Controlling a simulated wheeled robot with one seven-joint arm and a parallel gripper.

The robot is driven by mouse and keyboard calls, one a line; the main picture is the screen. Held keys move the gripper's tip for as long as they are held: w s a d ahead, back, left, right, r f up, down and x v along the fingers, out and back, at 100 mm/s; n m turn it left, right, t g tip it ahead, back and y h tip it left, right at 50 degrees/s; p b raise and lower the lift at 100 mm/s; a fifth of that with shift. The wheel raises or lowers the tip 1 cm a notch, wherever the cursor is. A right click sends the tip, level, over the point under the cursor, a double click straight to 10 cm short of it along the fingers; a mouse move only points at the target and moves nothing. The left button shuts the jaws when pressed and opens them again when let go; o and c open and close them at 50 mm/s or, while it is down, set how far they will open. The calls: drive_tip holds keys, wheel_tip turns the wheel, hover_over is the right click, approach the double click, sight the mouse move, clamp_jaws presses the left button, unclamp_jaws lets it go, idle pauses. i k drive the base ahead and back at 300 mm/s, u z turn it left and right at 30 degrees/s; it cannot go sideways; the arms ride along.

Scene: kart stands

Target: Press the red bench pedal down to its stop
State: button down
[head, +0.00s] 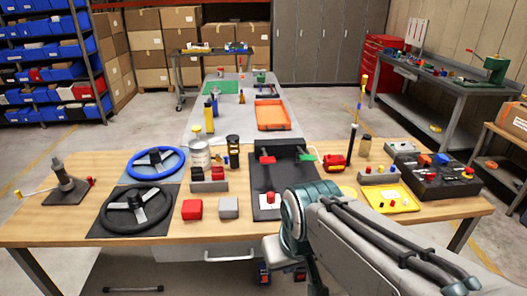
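A red block-shaped piece (192,209), which looks like the red bench pedal, sits near the front edge of the wooden bench (60,228). Its top looks raised above the bench; its travel is too small to judge. A similar grey block (228,207) stands just right of it, apart from it. My arm comes in from the lower right and bends down in front of the bench. My gripper (281,272) hangs below the bench's front edge, right of and lower than the red piece, apart from it. It is small and partly hidden, so its opening is unclear.
A black steering wheel (137,209) and a blue one (156,163) lie left of the red piece. Behind it stands a grey block with knobs (209,182). A black panel with red and green levers (283,180) is to the right. The drawer handle (230,257) protrudes below.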

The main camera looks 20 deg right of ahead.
sight(265, 160)
drive_tip(key=z, duration=0.15)
drive_tip(key=i, duration=1.15)
drive_tip(key=u, duration=0.35)
